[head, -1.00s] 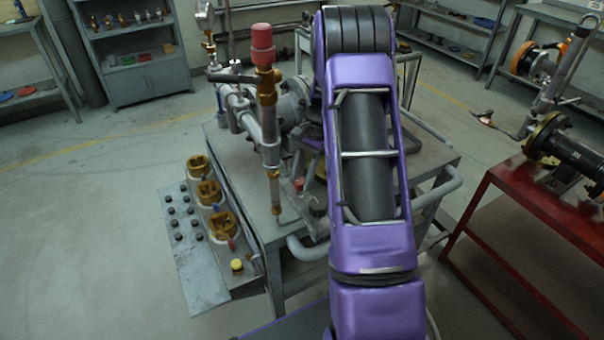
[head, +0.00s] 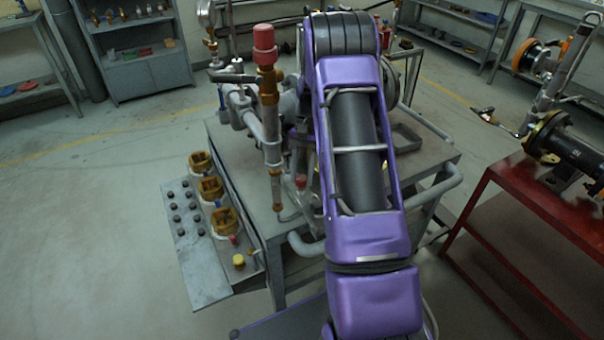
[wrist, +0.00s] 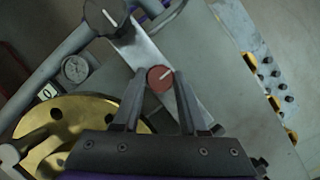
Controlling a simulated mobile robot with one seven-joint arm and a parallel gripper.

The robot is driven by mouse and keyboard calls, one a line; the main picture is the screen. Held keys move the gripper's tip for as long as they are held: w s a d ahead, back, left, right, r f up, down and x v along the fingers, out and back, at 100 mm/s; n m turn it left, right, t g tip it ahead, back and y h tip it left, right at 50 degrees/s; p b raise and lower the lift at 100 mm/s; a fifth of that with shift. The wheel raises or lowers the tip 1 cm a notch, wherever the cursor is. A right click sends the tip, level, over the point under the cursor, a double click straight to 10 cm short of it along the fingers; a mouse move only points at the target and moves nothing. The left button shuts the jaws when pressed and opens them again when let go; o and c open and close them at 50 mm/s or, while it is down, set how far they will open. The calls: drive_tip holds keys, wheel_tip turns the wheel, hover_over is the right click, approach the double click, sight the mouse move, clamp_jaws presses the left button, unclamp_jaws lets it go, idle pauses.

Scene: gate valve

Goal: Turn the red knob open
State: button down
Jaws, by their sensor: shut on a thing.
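In the wrist view the red knob (wrist: 159,78) is round, with a white pointer line slanting up to the right. It sits near a flat grey metal bar. My gripper (wrist: 160,82) has its two dark fingers on either side of the knob, shut on it at the fingertips. In the head view my purple arm hides the gripper, and I cannot make out the grip there.
A dark knob (wrist: 107,17) with a white line, a small gauge (wrist: 75,68) and a brass disc (wrist: 85,125) are close by. In the head view a red-capped vertical pipe (head: 264,42) stands left of my arm. A red table (head: 510,220) stands at right.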

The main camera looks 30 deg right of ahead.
drive_tip(key=shift+c, duration=2.2)
unclamp_jaws()
drive_tip(key=p+v, duration=0.1)
drive_tip(key=v, duration=1.6)
drive_tip(key=shift+r, duration=0.25)
drive_tip(key=shift+d, duration=0.1)
